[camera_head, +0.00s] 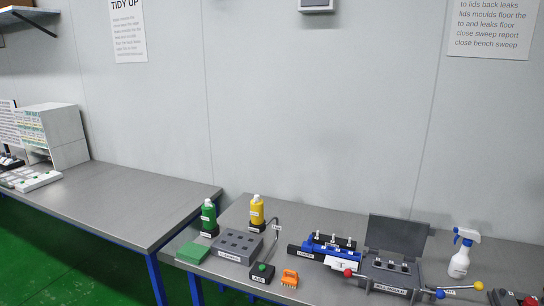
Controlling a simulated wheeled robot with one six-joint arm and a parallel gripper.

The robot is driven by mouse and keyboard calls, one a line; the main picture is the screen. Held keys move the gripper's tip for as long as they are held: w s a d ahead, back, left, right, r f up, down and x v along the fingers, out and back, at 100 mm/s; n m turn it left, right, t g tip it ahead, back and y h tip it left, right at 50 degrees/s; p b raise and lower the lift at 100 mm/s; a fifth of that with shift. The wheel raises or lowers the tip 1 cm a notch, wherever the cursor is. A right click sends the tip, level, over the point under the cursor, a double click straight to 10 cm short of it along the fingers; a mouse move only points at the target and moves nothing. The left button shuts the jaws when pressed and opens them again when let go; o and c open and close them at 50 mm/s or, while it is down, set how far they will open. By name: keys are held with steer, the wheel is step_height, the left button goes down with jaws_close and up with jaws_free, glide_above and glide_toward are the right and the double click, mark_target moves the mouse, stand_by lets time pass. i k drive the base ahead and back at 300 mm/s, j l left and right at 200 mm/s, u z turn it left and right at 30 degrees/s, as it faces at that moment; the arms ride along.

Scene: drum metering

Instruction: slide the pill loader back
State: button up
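A blue block device (322,246) stands on the bench at the right of centre, with several pale-topped upright pins along it. It sits on a dark base that sticks out to its left; a white label at its front is too small to read surely. I take this to be the pill loader. It stands left of a grey mould box (390,275) with its dark lid (398,235) raised. I cannot tell how far the loader is slid. My gripper is not in view.
A spray bottle (460,255) stands behind right. To the left are a grey block with wells (238,244), green (209,215) and yellow (257,212) bottles, an orange piece (290,278) and a green-button box (262,272). The left table (120,205) is mostly clear.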

mark_target(308, 246)
steer(key=l, duration=0.45)
steer(key=u, duration=0.1)
steer(key=i+j+z, duration=0.1)
steer(key=i, duration=0.25)
steer(key=i+j, duration=0.25)
steer(key=i, duration=0.15)
steer(key=i+j+z, duration=0.15)
steer(key=i, duration=0.2)
